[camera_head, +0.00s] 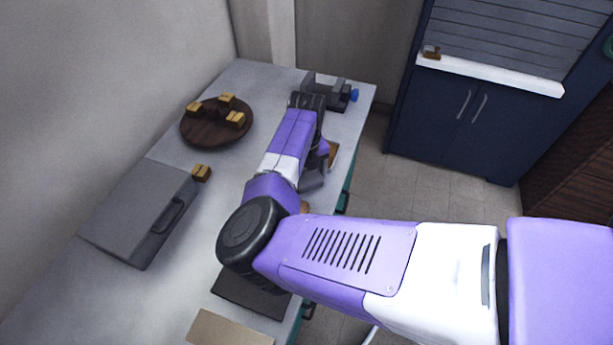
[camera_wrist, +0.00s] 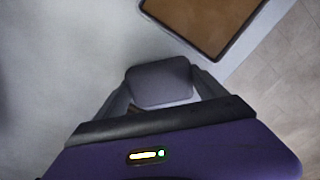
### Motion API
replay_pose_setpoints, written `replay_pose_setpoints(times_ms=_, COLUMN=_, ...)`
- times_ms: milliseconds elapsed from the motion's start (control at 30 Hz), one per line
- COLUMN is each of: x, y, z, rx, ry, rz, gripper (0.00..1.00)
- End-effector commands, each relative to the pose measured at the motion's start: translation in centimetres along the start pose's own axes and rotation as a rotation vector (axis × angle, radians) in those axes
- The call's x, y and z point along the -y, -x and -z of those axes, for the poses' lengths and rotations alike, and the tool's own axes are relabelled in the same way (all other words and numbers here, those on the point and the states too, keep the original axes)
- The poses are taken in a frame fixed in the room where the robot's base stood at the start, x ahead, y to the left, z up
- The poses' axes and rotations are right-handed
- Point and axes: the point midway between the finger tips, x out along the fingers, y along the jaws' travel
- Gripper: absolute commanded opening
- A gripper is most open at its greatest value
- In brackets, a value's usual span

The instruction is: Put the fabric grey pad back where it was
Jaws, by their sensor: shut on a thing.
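The grey fabric pad (camera_wrist: 160,80) is a small rounded block in the wrist view. My gripper (camera_wrist: 160,95) is shut on it, with one finger at its left side and one at its right. The pad is over or near the pale worktop; how high cannot be told. In the head view my arm largely hides the gripper and I cannot clearly make out the pad.
A brown tray with a dark rim (camera_wrist: 212,18) lies near the worktop edge, beyond the pad. The worktop (camera_head: 130,290) also carries a round dark board (camera_head: 208,137) with several wooden blocks, a loose block (camera_head: 201,173), and a grey lidded box (camera_head: 130,205).

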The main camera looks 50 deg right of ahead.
Motion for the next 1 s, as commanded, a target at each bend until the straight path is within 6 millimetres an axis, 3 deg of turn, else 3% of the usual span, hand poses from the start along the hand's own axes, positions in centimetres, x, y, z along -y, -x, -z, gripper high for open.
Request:
replay_pose_setpoints(times_ms=433, x=0.0, y=-0.9, z=0.0, rx=0.0, ry=0.0, rz=0.0, gripper=0.43)
replay_pose_setpoints(times_ms=467, x=0.0, y=-0.9, z=0.0, rx=0.0, ry=0.0, rz=0.0, gripper=0.83)
replay_pose_setpoints(times_ms=567, x=0.0, y=-0.8, z=0.0, rx=0.0, ry=0.0, rz=0.0, gripper=1.0)
replay_pose_setpoints(times_ms=833, x=0.0, y=-0.5, z=0.0, rx=0.0, ry=0.0, rz=-0.001, gripper=1.0)
replay_pose_setpoints(times_ms=1000, x=0.0, y=1.1, z=-0.1, rx=0.003, ry=-0.002, rz=0.001, gripper=1.0)
